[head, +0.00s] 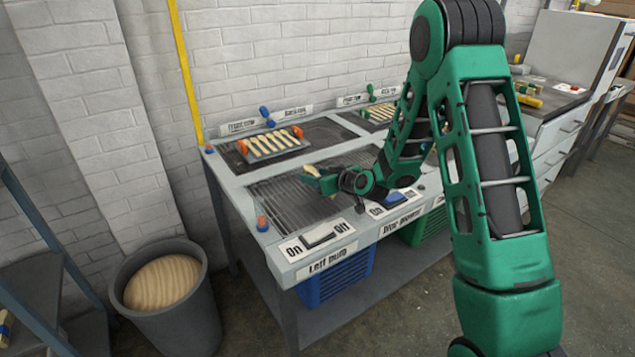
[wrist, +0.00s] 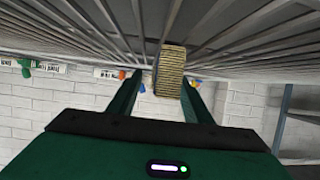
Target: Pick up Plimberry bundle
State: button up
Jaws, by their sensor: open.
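A tan bundle with a layered, ridged face (wrist: 170,72) lies at the grate, between and a little beyond my gripper's two fingers (wrist: 163,86) in the wrist view. I cannot read a name on it. In the head view a small tan piece of it (head: 311,171) shows at the tip of my gripper (head: 318,181), low over the left grate. My gripper is open, with a finger on each side of the bundle. Whether either finger touches it is unclear. My gripper hides most of the bundle in the head view.
The grey press table (head: 235,185) has dark grates, a rack of pale spoons (head: 272,146) at the back, and a Left pump switch (head: 320,237) at the front. A blue crate (head: 335,281) sits below. A bin (head: 205,300) with a wooden-looking lump stands left. Yellowish items (head: 528,100) lie on the far counter.

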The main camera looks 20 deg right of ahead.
jog(key=c, duration=1.1)
jog(key=shift+c, duration=0.2)
jog(key=shift+r, duration=0.15)
